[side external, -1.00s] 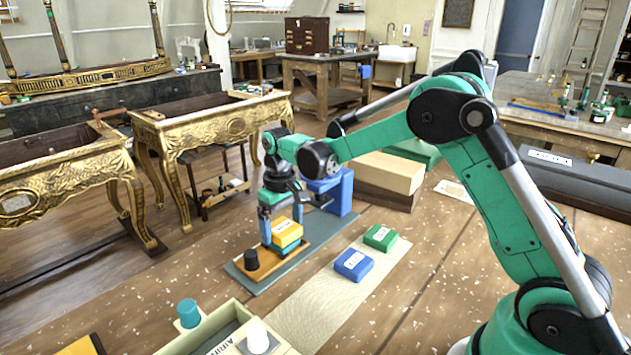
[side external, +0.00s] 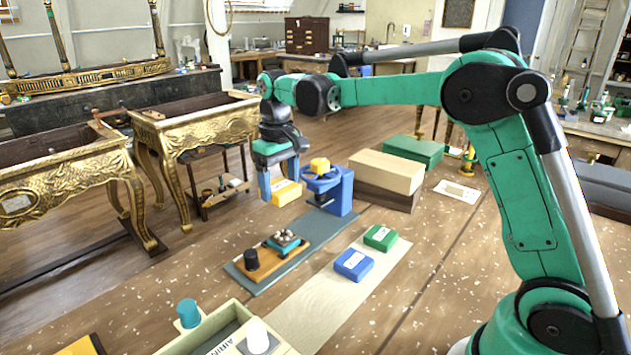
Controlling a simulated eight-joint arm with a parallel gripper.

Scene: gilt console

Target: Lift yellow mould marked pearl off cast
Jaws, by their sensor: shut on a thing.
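My gripper (side external: 279,187) is shut on the yellow mould (side external: 287,193), a small block with a white label too small to read. The gripper holds it in the air, well above and clear of the wooden board. The cast (side external: 286,238) sits on the right part of the board (side external: 268,263). It shows as a teal base with small grey and dark shapes on top, now uncovered. The fingers stand either side of the mould.
A dark cup-shaped piece (side external: 251,259) stands on the board's left. A blue stand (side external: 340,190) with a yellow top piece (side external: 319,164) is close right of the mould. Labelled blue (side external: 353,264) and green (side external: 381,237) blocks lie on a pale mat (side external: 318,305). An open box (side external: 187,340) is in front.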

